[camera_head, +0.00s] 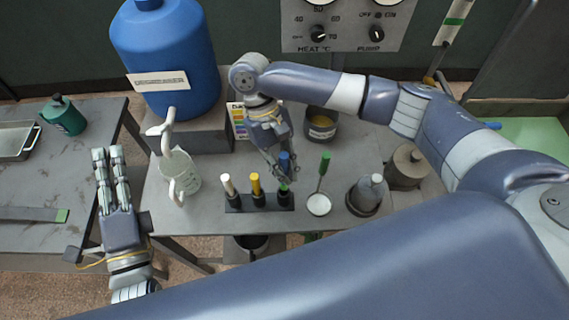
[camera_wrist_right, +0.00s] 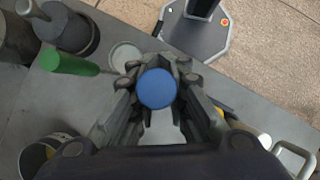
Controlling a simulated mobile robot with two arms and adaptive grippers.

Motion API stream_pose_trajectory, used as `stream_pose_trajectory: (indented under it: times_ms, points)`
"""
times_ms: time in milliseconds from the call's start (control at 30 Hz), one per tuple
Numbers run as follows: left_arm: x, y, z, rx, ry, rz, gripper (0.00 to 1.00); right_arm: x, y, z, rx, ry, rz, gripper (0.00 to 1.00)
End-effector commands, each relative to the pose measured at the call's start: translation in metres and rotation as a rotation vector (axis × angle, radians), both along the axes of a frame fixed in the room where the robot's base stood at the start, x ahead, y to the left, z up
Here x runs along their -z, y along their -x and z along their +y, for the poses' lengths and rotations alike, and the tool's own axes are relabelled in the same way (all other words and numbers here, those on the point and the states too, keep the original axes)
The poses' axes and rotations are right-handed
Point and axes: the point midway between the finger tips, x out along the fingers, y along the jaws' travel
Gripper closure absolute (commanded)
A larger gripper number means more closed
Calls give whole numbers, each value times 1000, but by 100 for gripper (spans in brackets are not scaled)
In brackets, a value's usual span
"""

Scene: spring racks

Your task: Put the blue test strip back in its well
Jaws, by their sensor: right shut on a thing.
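The blue test strip (camera_head: 285,160) is in my right gripper (camera_head: 279,172), whose fingers are shut on it. Its round blue top (camera_wrist_right: 157,88) shows between the fingers in the right wrist view. In the head view it stands roughly upright over the right end of the dark rack (camera_head: 240,204). A white-topped strip (camera_head: 228,184) and a yellow-topped strip (camera_head: 256,185) stand in the rack to the left. A small green patch shows below the blue strip; I cannot tell whether the strip's lower end is in the well. My left gripper (camera_head: 108,155) is empty and open, left of the table.
A dark pot (camera_head: 320,128) and a large blue container (camera_head: 168,55) stand behind.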

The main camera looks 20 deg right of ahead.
Motion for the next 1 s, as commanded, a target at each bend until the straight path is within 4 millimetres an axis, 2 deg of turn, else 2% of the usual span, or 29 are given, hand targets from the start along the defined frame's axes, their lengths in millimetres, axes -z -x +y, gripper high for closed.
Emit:
stream_pose_trajectory:
  times_ms: [233,1000]
  points:
    - [3,0,0,0,0,0,100,10,0,0,0,1,0,100]
    - [-2,0,0,0,0,0,100,9,0,0,0,0,0,100]
